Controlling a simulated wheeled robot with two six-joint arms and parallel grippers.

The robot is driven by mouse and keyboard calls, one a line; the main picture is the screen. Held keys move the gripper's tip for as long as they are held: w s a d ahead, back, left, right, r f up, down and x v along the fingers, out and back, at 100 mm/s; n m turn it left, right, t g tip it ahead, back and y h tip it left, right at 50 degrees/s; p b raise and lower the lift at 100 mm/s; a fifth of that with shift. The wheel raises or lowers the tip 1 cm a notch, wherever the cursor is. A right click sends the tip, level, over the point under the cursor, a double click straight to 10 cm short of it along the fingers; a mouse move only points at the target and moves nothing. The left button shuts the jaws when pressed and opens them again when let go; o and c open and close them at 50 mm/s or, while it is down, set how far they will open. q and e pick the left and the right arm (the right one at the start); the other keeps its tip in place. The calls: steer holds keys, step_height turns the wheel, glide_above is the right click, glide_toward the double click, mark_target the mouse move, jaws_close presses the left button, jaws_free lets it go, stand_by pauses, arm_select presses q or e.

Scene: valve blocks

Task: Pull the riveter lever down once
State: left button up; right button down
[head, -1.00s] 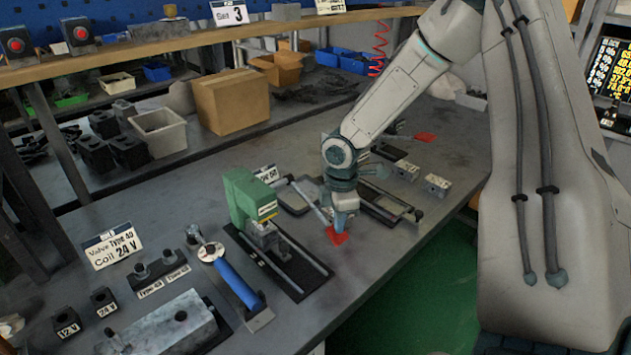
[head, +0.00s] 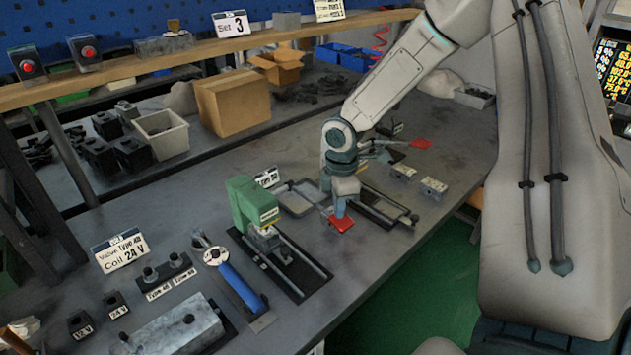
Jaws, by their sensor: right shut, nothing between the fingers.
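A green bench press (head: 250,203), apparently the riveter, stands upright on a black base with rails in the middle of the table. A red lever handle (head: 341,224) lies to its right. My right gripper (head: 344,207) is shut and empty, directly above the red handle, touching or very close to it. The lever's rod is mostly hidden by my gripper, so I cannot see clearly where it joins. A second red handle (head: 421,143) on a rod shows farther back right, beyond my right arm. My left gripper is not in view.
A blue-handled tool (head: 240,286) lies left of the press. A grey metal block (head: 180,325) and small black coils (head: 117,305) are at the front left. Black-framed fixtures (head: 375,210) and small metal blocks (head: 433,187) stand to the right. A cardboard box (head: 232,103) is behind.

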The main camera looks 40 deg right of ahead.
step_height(320, 180, up, 5)
steer(key=p, duration=0.3)
steer(key=shift+w+f, duration=0.1)
steer(key=shift+f, duration=0.05)
step_height(320, 180, up, 6)
steer(key=p, duration=0.5)
steer(key=shift+f, duration=0.1)
